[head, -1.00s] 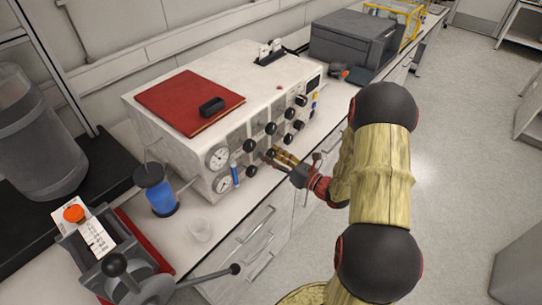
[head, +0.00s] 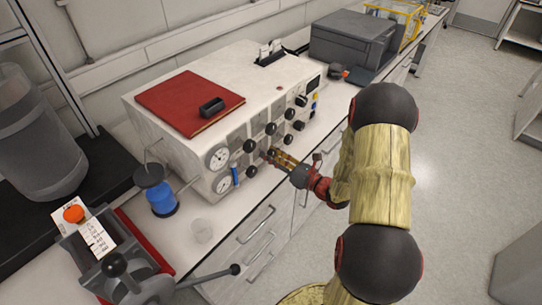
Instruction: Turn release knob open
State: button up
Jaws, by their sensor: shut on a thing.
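The white reactor unit (head: 250,86) stands on the bench, with two round gauges (head: 218,157) and rows of black knobs (head: 271,128) on its front panel. My gripper (head: 268,156) reaches in from the right, its fingers against the lower part of the panel. It is shut on a knob there, which the fingers hide. One lower black knob (head: 251,171) shows just left of the fingers. I cannot read the knob labels or tell the held knob's angle.
A lever device (head: 128,275) is at the lower left. A dark grey box (head: 352,38) stands behind right.

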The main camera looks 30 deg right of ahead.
jog(key=shift+n, duration=0.3)
jog(key=n+b, duration=0.1)
jog(key=n, duration=0.2)
jog(key=n+b, duration=0.1)
jog(key=n, duration=0.2)
jog(key=shift+d+f, duration=0.15)
jog(key=n+b, duration=0.5)
jog(key=n, duration=0.1)
jog(key=shift+n, duration=0.3)
jog(key=n+b, duration=0.3)
jog(key=n, duration=0.1)
jog(key=shift+d, duration=0.1)
jog(key=n, duration=0.6)
jog(key=shift+r+n, duration=0.25)
jog(key=shift+n, duration=0.05)
jog(key=o, duration=1.2)
jog(key=shift+w, duration=0.1)
jog(key=shift+c, duration=0.2)
